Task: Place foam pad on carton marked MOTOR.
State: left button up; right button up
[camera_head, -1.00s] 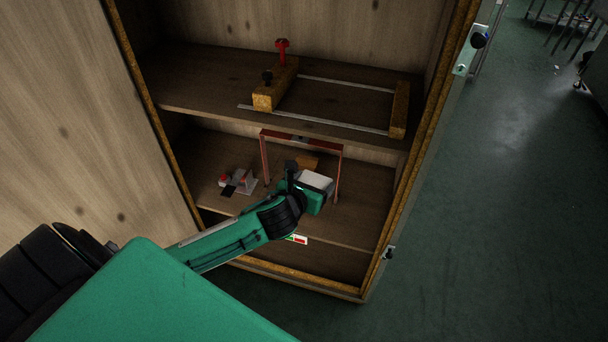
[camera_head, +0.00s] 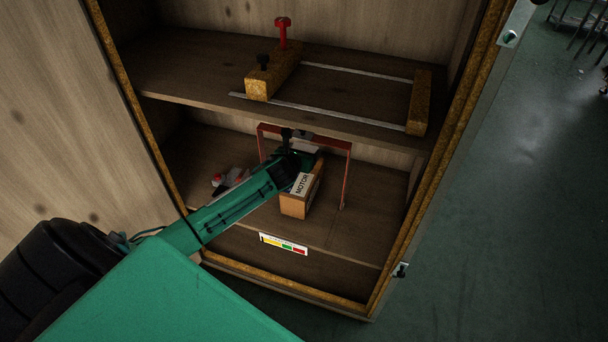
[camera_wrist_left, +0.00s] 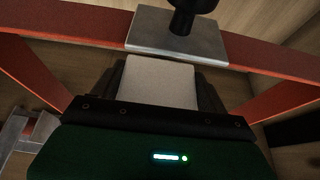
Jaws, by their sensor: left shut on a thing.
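The carton marked MOTOR (camera_head: 294,206) stands on the lower shelf of the wooden cabinet; its white label shows on top, and my left arm covers its back part. My left gripper (camera_head: 302,158) is above the back of the carton, close to the red frame. In the left wrist view the gripper (camera_wrist_left: 158,80) is shut on the pale foam pad (camera_wrist_left: 158,84), which sits between its dark fingers. My right gripper is not in view.
A red frame (camera_head: 347,178) stands around the carton; its crossbar carries a grey plate with a black knob (camera_wrist_left: 186,18). A wooden clamp with rails (camera_head: 258,85) lies on the upper shelf (camera_head: 190,88). A small red-and-grey object (camera_head: 232,178) stands left. The lower shelf's right is clear.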

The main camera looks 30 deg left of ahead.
pick_arm(q)
send_over(303, 176)
notch_tip(303, 176, down, 5)
jog(key=shift+w+b, duration=0.1)
jog(key=shift+b, duration=0.35)
notch_tip(303, 176, down, 3)
jog(key=shift+f+b, duration=0.1)
jog(key=shift+b, duration=0.4)
jog(key=shift+f, duration=0.15)
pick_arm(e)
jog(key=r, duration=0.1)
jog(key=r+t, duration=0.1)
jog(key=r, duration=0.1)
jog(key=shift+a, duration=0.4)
pick_arm(q)
jog(key=o, duration=1)
